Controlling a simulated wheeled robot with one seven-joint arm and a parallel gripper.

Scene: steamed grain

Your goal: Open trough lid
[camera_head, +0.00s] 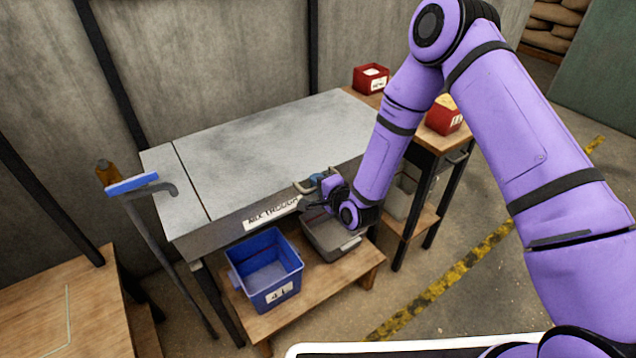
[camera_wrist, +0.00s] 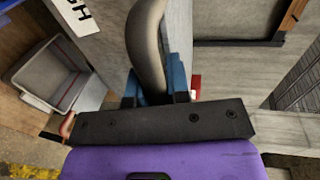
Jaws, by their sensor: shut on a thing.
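The mix trough stands against the wall with its flat grey lid (camera_head: 265,140) lying shut on top. A label on its front (camera_head: 270,213) reads MIX TROUGH. A curved tan handle (camera_head: 304,188) sits at the front edge of the lid, and it fills the middle of the wrist view (camera_wrist: 147,45). My gripper (camera_head: 318,181) is at the trough's front edge with its blue fingers shut on the handle. In the wrist view the fingers (camera_wrist: 155,86) close on either side of the handle bar. The exact contact is partly hidden by the gripper body.
A blue bin (camera_head: 268,270) and a grey bin (camera_head: 332,238) stand on the shelf below. Red boxes (camera_head: 371,78) (camera_head: 444,116) stand on the side table at right. A blue-headed tool (camera_head: 132,184) leans at the left end. Floor is clear at front right.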

